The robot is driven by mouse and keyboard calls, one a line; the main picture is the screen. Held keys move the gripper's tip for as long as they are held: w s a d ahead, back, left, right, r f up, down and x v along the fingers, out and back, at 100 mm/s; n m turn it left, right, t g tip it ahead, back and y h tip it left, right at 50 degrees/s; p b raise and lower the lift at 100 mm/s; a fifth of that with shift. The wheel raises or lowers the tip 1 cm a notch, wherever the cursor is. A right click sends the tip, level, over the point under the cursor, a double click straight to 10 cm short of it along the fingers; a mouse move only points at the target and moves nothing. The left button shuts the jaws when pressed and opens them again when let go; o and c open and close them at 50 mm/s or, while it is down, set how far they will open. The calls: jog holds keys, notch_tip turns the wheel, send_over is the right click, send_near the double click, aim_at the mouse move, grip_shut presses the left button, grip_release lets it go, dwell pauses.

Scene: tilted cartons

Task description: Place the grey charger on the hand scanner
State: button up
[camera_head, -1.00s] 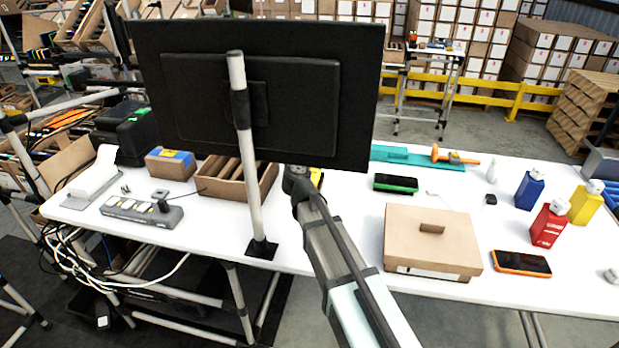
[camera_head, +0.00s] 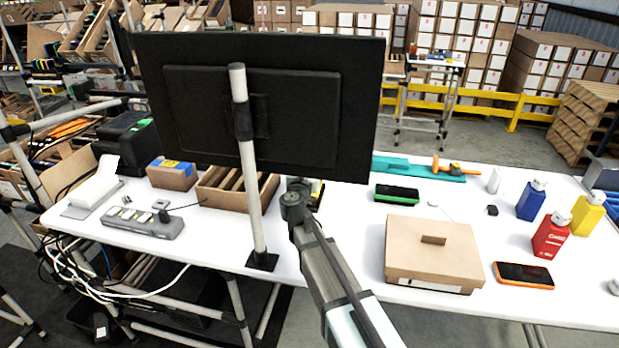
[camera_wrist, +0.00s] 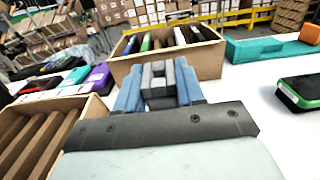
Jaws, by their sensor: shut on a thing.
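My gripper (camera_wrist: 158,92) is shut on a small grey block, which I take to be the grey charger (camera_wrist: 158,75). It is held between the two blue-grey fingers, above the table, in the wrist view. In the head view the fingers and charger are hidden behind the monitor and my arm. I cannot tell for sure which device is the hand scanner. A black handheld device with an orange rim (camera_head: 524,275) lies at the right front. A black one with a green edge (camera_head: 396,194) lies farther back and also shows at right in the wrist view (camera_wrist: 300,92).
A black monitor (camera_head: 330,60) on a pole blocks the middle. An open carton with upright items (camera_wrist: 208,60) stands beyond my gripper. A slatted carton (camera_wrist: 90,108) is at its left. A lidded box (camera_head: 410,260), bottles (camera_head: 552,235) and a teal case (camera_head: 395,166) stand to the right.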

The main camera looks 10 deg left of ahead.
jog(key=shift+f, duration=1.9)
jog(key=shift+f, duration=0.15)
jog(key=o, duration=1.1)
jog(key=shift+o, duration=0.2)
jog(key=s, duration=1.2)
